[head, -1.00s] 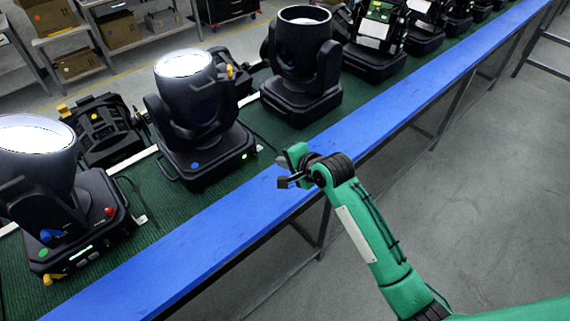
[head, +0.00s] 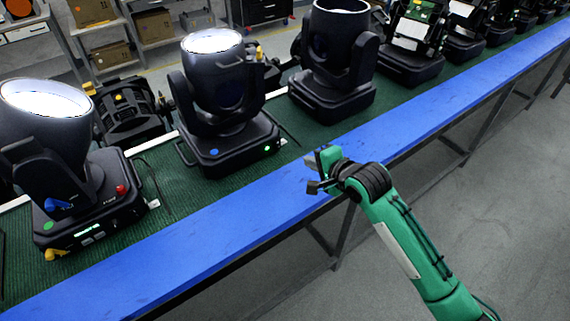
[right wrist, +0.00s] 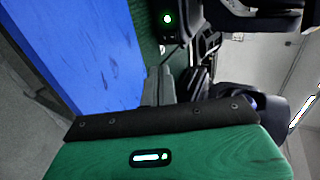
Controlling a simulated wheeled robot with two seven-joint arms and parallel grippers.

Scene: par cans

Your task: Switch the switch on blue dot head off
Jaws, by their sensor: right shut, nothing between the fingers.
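The blue dot head (head: 221,88) stands upright on the green mat, its round lens lit white. A blue dot (head: 214,152) marks its base, and a small green light (head: 267,148) glows at the base's right end. That green light also shows in the right wrist view (right wrist: 167,19). My right gripper (head: 316,171) is shut and empty, over the blue table edge, to the right of and nearer than the base, apart from it. Its fingers also show in the right wrist view (right wrist: 159,86). I cannot make out the switch itself. My left gripper is not in view.
A lit head with a green dot (head: 48,225) stands to the left. A black head (head: 337,50) stands to the right, with several more behind it. The blue table edge (head: 190,235) is clear in front. Shelves with boxes stand at the back.

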